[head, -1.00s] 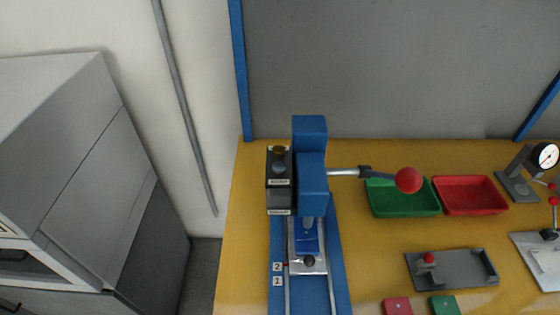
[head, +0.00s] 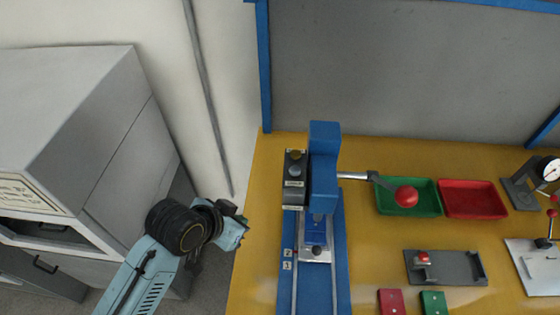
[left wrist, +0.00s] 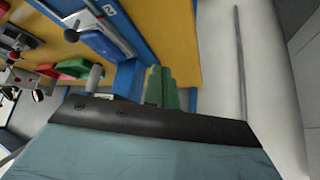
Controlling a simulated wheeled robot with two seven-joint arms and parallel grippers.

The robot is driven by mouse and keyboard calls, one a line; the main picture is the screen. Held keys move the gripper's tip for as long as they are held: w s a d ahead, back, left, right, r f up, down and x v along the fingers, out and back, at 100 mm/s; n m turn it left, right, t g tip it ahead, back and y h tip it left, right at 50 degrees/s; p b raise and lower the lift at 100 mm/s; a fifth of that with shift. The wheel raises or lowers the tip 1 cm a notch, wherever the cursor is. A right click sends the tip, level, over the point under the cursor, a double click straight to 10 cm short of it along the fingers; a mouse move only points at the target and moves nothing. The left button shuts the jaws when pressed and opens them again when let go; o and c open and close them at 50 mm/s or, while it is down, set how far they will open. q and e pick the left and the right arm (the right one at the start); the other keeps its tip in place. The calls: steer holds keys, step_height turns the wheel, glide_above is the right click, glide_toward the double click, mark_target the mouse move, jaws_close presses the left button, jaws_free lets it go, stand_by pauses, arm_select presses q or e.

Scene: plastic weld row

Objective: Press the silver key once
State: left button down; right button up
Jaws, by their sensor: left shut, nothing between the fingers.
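The silver key (head: 295,171) is a round grey button on top of a small dark box (head: 293,196). The box is fixed to the left side of the blue press (head: 324,165). A gold button (head: 296,155) sits just behind the silver key. My left gripper (head: 240,222) is to the left and in front of the box, near the table's left edge, apart from it. Its green fingers also show in the left wrist view (left wrist: 161,88), closed together with nothing between them. I cannot make out the silver key in the left wrist view. My right gripper is out of view.
The press lever has a red ball (head: 406,196) at the right. A green tray (head: 409,209) and a red tray (head: 472,213) stand beyond it, with a grey fixture (head: 448,280) in front. A grey cabinet (head: 60,110) is at the left. The table strip left of the press is clear.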

arm_select(q)
steer(key=w+d+r+m+h, duration=0.1)
steer(key=d+r+m, duration=0.2)
steer(key=r, duration=0.3)
steer(key=w+d+r+m+h+p, duration=0.1)
steer(key=d+r+m+h, duration=0.2)
steer(key=r, duration=0.4)
steer(key=w+d+r+m, duration=0.1)
steer(key=d+r+m, duration=0.25)
steer(key=r, duration=0.25)
step_height(320, 180, up, 5)
steer(key=m, duration=0.4)
glide_above(290, 173)
steer(key=shift+g, duration=0.4)
steer(key=shift+f, duration=0.1)
step_height(290, 173, down, 8)
steer(key=b, duration=0.8)
steer(key=shift+f+b, duration=0.25)
steer(key=shift+b, duration=0.1)
